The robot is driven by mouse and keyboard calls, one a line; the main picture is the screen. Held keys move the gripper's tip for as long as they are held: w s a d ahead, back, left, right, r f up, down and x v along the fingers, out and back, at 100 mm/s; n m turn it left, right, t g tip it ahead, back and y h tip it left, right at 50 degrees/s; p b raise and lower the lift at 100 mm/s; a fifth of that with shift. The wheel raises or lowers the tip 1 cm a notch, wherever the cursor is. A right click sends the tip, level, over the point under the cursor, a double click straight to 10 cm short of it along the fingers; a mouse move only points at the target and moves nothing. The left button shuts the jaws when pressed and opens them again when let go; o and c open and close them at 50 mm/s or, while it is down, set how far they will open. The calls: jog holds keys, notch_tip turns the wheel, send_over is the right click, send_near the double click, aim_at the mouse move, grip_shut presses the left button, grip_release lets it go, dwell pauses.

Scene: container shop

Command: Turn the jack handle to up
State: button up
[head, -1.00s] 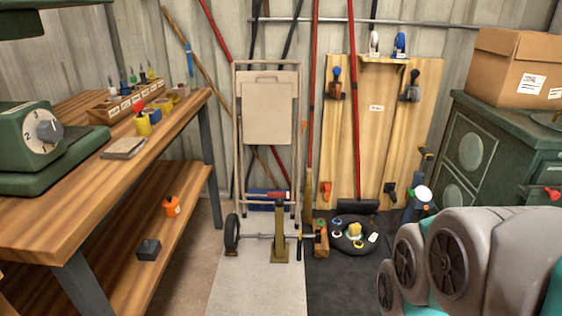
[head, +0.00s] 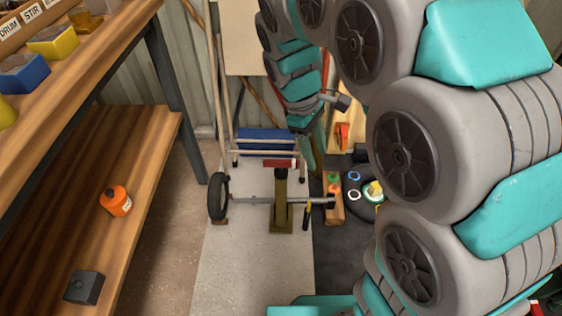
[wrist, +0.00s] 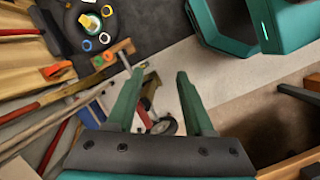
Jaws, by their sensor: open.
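The jack (head: 282,205) is an olive post with a red top, standing on the pale floor strip. A dark handle with a yellow part (head: 307,214) hangs downward at its right side. A grey bar crosses at the post, running between a black wheel and a wooden block. My gripper (wrist: 160,75) is open and empty, its two green fingers apart in the wrist view. The jack's red top (wrist: 148,102) shows low between the fingers; the handle is not clear there.
The wheel (head: 218,197) is left of the jack, the wooden block (head: 333,203) right. A round black tray (head: 358,203) with coloured rings lies farther right. A wooden bench with a lower shelf (head: 110,185) stands at left. The pale floor (head: 255,270) in front is clear.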

aim_at(281, 161)
jog(key=w+a+f+n, duration=0.2)
jog(key=w+a, duration=0.1)
jog(key=w+a+f+n+h+b, duration=0.1)
jog(key=w+a+f+n, duration=0.1)
jog(key=w+a+f, duration=0.1)
jog(key=w+a+f+n+t+b, duration=0.1)
jog(key=w+a+f+n, duration=0.1)
jog(key=w+a+f, duration=0.1)
jog(key=shift+w+a+f, duration=0.25)
jog(key=shift+w+a, duration=0.2)
jog(key=shift+a, duration=0.3)
jog(key=b+x, duration=0.1)
jog(key=x, duration=0.6)
jog(key=shift+d+f, duration=0.25)
grip_shut()
